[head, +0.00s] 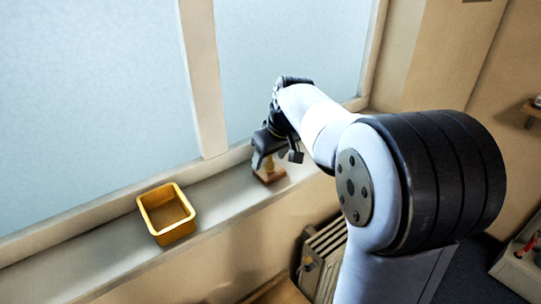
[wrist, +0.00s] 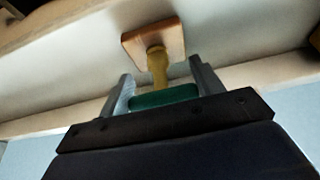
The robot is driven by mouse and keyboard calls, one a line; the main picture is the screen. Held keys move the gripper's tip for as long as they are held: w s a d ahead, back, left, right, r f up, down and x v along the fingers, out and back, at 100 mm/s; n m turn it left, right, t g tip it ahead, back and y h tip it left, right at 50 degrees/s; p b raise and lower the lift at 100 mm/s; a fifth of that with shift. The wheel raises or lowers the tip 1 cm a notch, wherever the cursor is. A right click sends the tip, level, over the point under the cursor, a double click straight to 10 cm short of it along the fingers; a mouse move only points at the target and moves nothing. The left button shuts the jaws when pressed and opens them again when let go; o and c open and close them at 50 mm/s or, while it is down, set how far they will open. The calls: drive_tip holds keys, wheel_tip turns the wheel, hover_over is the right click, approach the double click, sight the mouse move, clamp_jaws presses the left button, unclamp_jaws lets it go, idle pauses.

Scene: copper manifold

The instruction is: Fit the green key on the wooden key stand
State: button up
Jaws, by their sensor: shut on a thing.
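The wooden key stand (head: 270,176) is a small square block on the window sill, and it also shows in the wrist view (wrist: 172,36). My gripper (wrist: 160,72) is shut on the green key (wrist: 165,97), whose green part lies between the fingers. A brass-coloured stem (wrist: 157,65) runs between the green part and the block; I cannot tell whether it belongs to the key or the stand. In the head view, my gripper (head: 268,148) is just above the stand and hides the green part. I cannot tell whether the key is seated.
An open yellow box (head: 168,212) stands on the sill (head: 90,254) to the left, apparently empty. The window frame (head: 204,80) rises behind the sill. A radiator (head: 322,250) is below it. The sill between box and stand is clear.

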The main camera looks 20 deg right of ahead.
drive_tip(key=o, duration=1)
drive_tip(key=v, duration=1)
drive_tip(key=shift+s+r+b, duration=0.1)
drive_tip(key=shift+r+b, duration=0.2)
drive_tip(key=shift+r, duration=0.1)
drive_tip(key=shift+f, duration=0.1)
drive_tip(key=x, duration=1)
drive_tip(key=shift+f+p, duration=0.3)
drive_tip(key=shift+p, duration=0.05)
drive_tip(key=shift+r, duration=0.2)
drive_tip(key=shift+r, duration=0.1)
